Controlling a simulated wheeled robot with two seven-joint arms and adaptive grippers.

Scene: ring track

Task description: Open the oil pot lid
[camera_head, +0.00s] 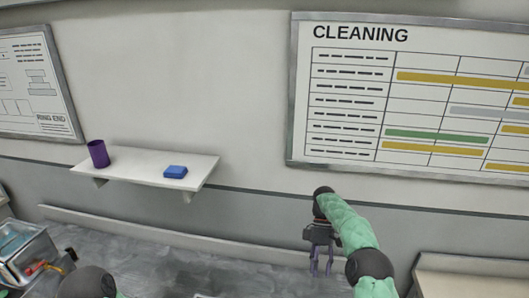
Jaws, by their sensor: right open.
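I see no oil pot or lid that I can make out in the head view. My right gripper (321,264) hangs at the lower middle, at the end of the green right arm. Its two thin fingers point down and stand apart, with nothing between them. A dark rounded part with a green edge at the bottom left is part of my left arm; the left gripper is outside the picture.
A white wall shelf (135,175) holds a purple cup (98,154) and a blue block (175,172). A CLEANING board (345,35) hangs at right. A pale bench (470,272) is at lower right.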

